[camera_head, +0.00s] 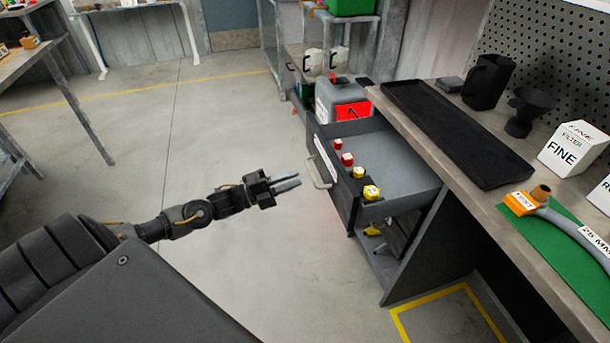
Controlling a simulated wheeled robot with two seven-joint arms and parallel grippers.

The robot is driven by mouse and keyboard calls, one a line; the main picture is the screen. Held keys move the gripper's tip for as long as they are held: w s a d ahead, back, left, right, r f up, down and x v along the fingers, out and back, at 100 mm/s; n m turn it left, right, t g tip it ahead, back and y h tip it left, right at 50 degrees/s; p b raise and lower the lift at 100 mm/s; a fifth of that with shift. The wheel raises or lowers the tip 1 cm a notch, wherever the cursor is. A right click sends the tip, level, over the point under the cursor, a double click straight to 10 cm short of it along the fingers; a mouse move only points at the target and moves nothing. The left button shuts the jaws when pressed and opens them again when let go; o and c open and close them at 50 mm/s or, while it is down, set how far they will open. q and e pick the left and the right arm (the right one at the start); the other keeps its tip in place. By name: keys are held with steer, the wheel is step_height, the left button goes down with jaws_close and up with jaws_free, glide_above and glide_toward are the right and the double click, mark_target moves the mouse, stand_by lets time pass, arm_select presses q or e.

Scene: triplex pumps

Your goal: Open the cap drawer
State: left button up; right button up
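The cap drawer (404,176) is a dark grey drawer under the workbench. It stands pulled out, and its grey inside shows. Red caps (347,159) and yellow caps (371,192) sit in a row along its front edge. A pale bar handle (319,172) and a white label are on its front face. My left gripper (299,180) is a little left of the handle, apart from it. Its two fingers show a narrow gap with nothing between them. My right gripper is not in view.
The workbench holds a black tray (455,135), a dark jug (487,82), a funnel, a filter box (573,149) and a hose on a green mat. A grey can with a red label (343,100) stands behind the drawer. The floor left of the drawer is clear.

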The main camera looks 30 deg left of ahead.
arm_select(q)
steer(key=shift+v, duration=2.4)
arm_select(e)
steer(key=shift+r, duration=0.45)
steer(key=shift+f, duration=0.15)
